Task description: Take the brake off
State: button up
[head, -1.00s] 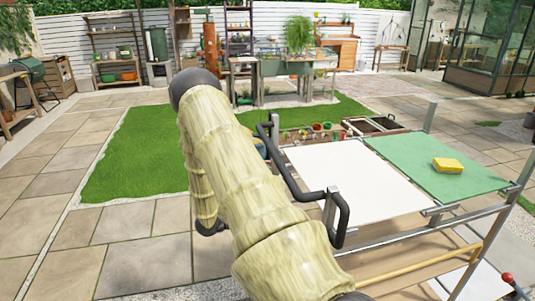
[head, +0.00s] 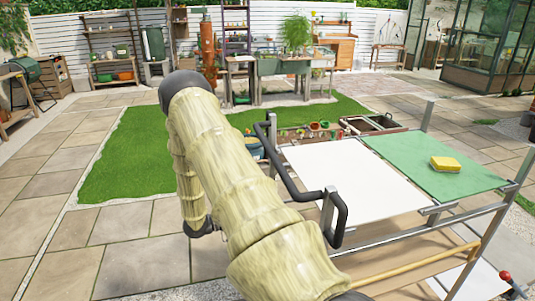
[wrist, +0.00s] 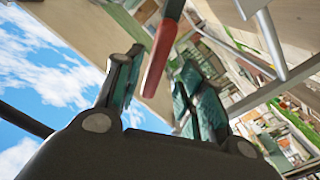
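A red handle (wrist: 160,58) hangs down between the fingers of my gripper (wrist: 160,68) in the wrist view. The gripper is open, and gaps show between the handle and both fingers. A red knob (head: 505,276) on a thin metal lever shows at the bottom right of the head view, beside the trolley. I cannot tell whether it is the same part as the red handle. The trolley (head: 335,181) has a white panel, a green panel and a black push handle (head: 341,218). My gripper is not visible in the head view.
A yellow sponge (head: 446,163) lies on the green panel (head: 420,157). In the wrist view, a grey metal bar (wrist: 270,40) and a wooden board (wrist: 78,32) are near the fingers. Paving (head: 65,180) and lawn (head: 130,160) are clear at left. Benches and shelves stand far back.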

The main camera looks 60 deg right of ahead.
jog(key=v, duration=0.9)
dwell(0.4)
jog(key=w+a+f+n+t+h, duration=0.4)
jog(key=w+a+f+n+t, duration=0.15)
jog(key=f+n+t, duration=0.5)
jog(key=a+f+n+t+y, duration=0.45)
jog(key=a+f+t, duration=0.3)
jog(key=a, duration=0.35)
jog(key=s+a+f+n+y, duration=0.2)
jog(key=s+a+f+y, duration=0.15)
jog(key=a, duration=0.45)
jog(key=s+a+f+n+y, duration=0.25)
jog(key=s+a+y, duration=0.2)
jog(key=a, duration=0.25)
jog(key=s+a+n+g+y, duration=0.2)
jog(key=s+a+g+y, duration=0.1)
jog(key=s+a, duration=0.7)
jog(key=s+g, duration=0.1)
jog(key=s, duration=0.3)
jog(key=shift+a+f, duration=0.4)
